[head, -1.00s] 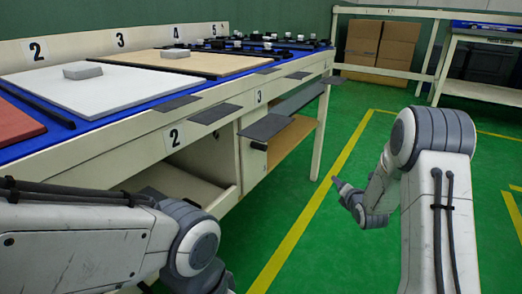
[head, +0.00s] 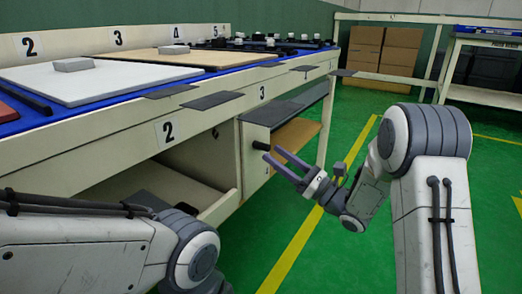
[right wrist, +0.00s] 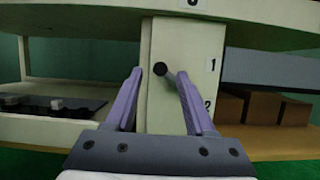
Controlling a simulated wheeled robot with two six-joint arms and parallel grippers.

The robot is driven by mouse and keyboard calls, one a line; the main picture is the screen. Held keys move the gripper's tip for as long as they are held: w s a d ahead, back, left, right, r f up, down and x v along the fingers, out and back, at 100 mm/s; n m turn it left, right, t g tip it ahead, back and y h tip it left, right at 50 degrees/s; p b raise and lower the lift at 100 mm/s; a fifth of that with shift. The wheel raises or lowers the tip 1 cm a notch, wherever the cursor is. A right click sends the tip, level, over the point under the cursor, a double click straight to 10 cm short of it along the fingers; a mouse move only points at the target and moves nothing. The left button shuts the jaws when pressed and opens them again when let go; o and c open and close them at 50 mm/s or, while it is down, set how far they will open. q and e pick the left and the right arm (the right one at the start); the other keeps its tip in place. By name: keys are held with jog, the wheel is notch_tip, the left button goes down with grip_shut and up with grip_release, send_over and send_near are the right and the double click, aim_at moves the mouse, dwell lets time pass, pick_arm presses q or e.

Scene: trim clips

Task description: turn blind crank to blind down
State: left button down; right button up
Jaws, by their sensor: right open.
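A small black knob (head: 260,145) sticks out of the cream cabinet post (head: 254,160); it may be the end of the blind crank, but no crank arm is clear. My right gripper (head: 271,153) is open and empty, its purple fingers pointing toward the knob. In the right wrist view the knob (right wrist: 160,69) shows in the gap between the fingertips, with post labels 1 and 2 to its right. I cannot tell whether the fingers reach around it. My left gripper is out of view. No blind can be made out with certainty.
The long cream bench (head: 100,142) runs along the left, with grey flaps (head: 212,100) jutting from its front edge. A grey slanted panel (head: 289,108) and a wooden shelf (head: 297,137) lie right of the post. Green floor (head: 265,225) is free around my right arm.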

aim_at(263, 146)
jog(key=b+x, duration=0.1)
jog(key=x, duration=0.4)
